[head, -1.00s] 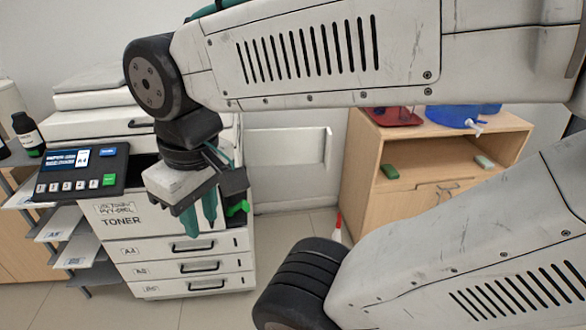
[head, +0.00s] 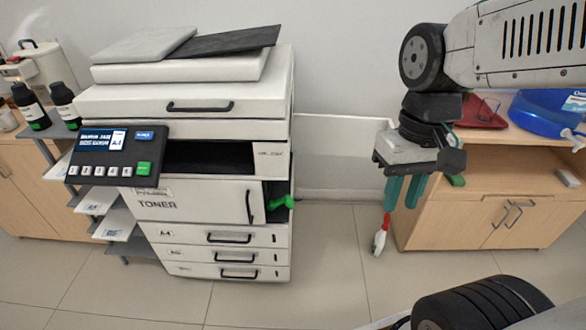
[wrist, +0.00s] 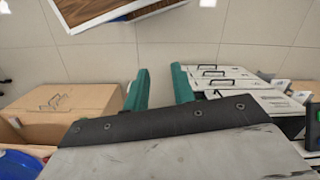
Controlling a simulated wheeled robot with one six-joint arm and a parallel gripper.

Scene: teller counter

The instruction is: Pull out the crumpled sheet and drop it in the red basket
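The white printer (head: 215,104) stands at the left of the head view. Its toner door (head: 200,205) looks closed, and a green lever (head: 282,202) shows in an opening beside it. A dark slot (head: 208,158) is open above the door. I see no crumpled sheet in either view. A shallow red tray-like thing (head: 484,113) lies on the wooden cabinet; I cannot tell whether it is the basket. My gripper (head: 400,205) hangs fingers down, right of the printer and in front of the cabinet. In the wrist view its green fingers (wrist: 161,72) stand apart with nothing between them.
The wooden cabinet (head: 470,215) with an open shelf stands at right, a blue container (head: 548,112) on top. A white bottle with a red tip (head: 380,238) is on the floor. A control panel (head: 115,155) juts from the printer's left. The floor before the printer is clear.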

